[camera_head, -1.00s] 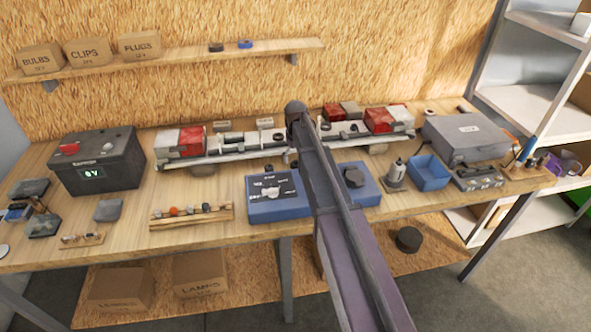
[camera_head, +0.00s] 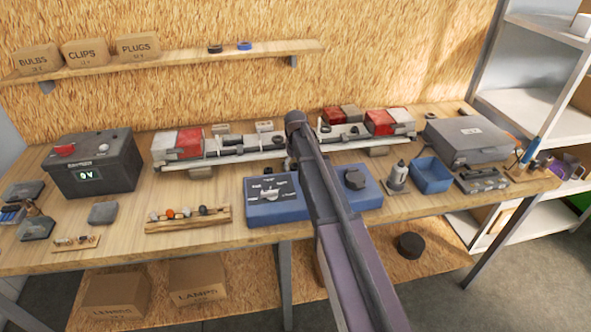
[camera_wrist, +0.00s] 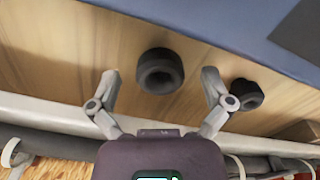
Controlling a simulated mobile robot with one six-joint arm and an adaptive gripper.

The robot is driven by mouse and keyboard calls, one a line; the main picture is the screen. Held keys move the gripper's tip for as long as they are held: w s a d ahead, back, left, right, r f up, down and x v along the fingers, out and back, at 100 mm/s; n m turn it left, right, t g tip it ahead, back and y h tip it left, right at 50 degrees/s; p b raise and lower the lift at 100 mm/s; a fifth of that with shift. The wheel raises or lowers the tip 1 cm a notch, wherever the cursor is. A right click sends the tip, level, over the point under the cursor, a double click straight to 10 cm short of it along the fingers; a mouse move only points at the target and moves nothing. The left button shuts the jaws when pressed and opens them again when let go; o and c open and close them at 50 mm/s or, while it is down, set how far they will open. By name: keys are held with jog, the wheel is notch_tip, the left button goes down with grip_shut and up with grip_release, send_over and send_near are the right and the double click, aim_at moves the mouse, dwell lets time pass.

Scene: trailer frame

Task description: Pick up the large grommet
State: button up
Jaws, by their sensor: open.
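A large black grommet (camera_wrist: 160,72), a thick ring with a dark hole, sits on the wooden bench in the wrist view. I cannot tell the height of the fingertips above the bench.
The blue box (camera_head: 262,212) stands at the bench's front edge, near the grommets. The light bar (camera_head: 240,150) runs behind them. A spool rack (camera_head: 187,218) and blue bin (camera_head: 432,175) stand to either side. Bare wood lies left of the large grommet in the wrist view.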

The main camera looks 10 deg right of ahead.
aim_at(297, 167)
jog(key=c, duration=0.9)
jog(key=shift+c, duration=0.2)
jog(key=shift+r, duration=0.2)
notch_tip(297, 167, up, 10)
jog(key=p, duration=1)
jog(key=shift+f, duration=0.2)
jog(key=shift+d, duration=0.15)
